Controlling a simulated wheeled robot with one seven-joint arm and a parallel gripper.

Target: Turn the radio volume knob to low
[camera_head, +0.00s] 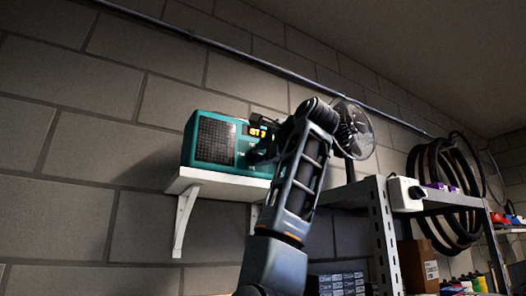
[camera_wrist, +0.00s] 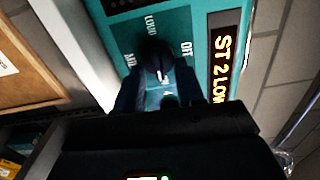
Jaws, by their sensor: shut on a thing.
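The teal radio (camera_head: 190,150) stands on a white wall shelf (camera_head: 203,175), with a dark speaker grille on its left. In the wrist view the radio's teal face (camera_wrist: 118,28) fills the upper middle. Its dark round volume knob (camera_wrist: 153,54) has a white pointer mark on the side toward my gripper. Printed labels ring the knob; one reads LOUD and another OFF. The amber display (camera_wrist: 223,68) reads "ST 2 LOW". My gripper (camera_wrist: 157,88) is shut on the knob, a dark finger on each side.
A wire-caged fan (camera_head: 354,130) stands right of the radio, close behind my arm. A metal rack (camera_head: 384,225) with a white box (camera_head: 406,194) and hanging tyres (camera_head: 440,165) is farther right. A brick wall lies behind the shelf. The space left of the radio is clear.

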